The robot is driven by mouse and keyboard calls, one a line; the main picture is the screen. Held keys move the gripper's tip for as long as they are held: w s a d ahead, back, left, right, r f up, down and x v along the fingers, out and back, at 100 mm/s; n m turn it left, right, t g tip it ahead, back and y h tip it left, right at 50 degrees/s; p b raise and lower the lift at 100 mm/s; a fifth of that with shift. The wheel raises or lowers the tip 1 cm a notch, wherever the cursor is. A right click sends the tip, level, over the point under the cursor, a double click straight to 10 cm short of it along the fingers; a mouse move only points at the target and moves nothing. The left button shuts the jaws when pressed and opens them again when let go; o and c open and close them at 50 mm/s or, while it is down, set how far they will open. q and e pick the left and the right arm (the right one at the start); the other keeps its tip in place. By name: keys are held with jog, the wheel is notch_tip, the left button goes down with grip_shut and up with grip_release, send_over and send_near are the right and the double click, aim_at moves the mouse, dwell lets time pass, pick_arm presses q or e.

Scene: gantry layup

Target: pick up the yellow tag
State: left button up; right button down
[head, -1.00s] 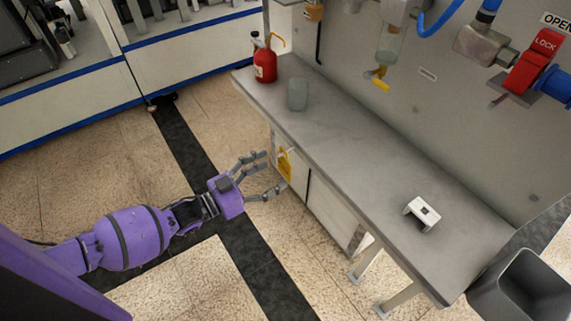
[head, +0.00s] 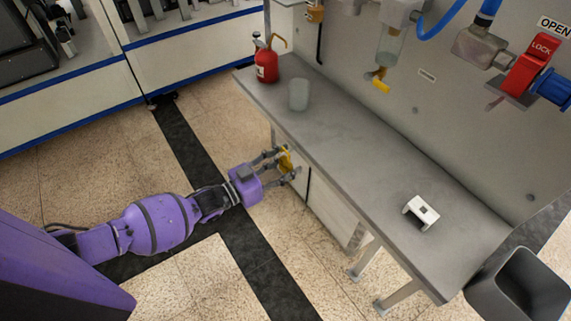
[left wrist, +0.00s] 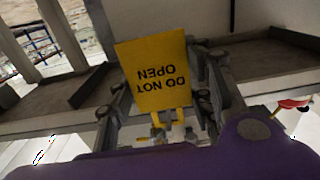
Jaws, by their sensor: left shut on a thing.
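The yellow tag (head: 285,160) is at the front side of the grey bench, just below the worktop edge. In the left wrist view the tag (left wrist: 154,75) reads "DO NOT OPEN" upside down and sits between the two fingers. My left gripper (head: 284,164) is shut on the tag, with a finger on each side of it; it also shows in the left wrist view (left wrist: 165,95). What the tag hangs from is not clear. My right gripper is not in view.
The grey bench (head: 345,155) carries a red bottle (head: 266,66), a translucent cup (head: 298,95) and a white bracket-like block (head: 420,212). A grey bin (head: 520,285) stands at the right end. The worktop's middle is clear.

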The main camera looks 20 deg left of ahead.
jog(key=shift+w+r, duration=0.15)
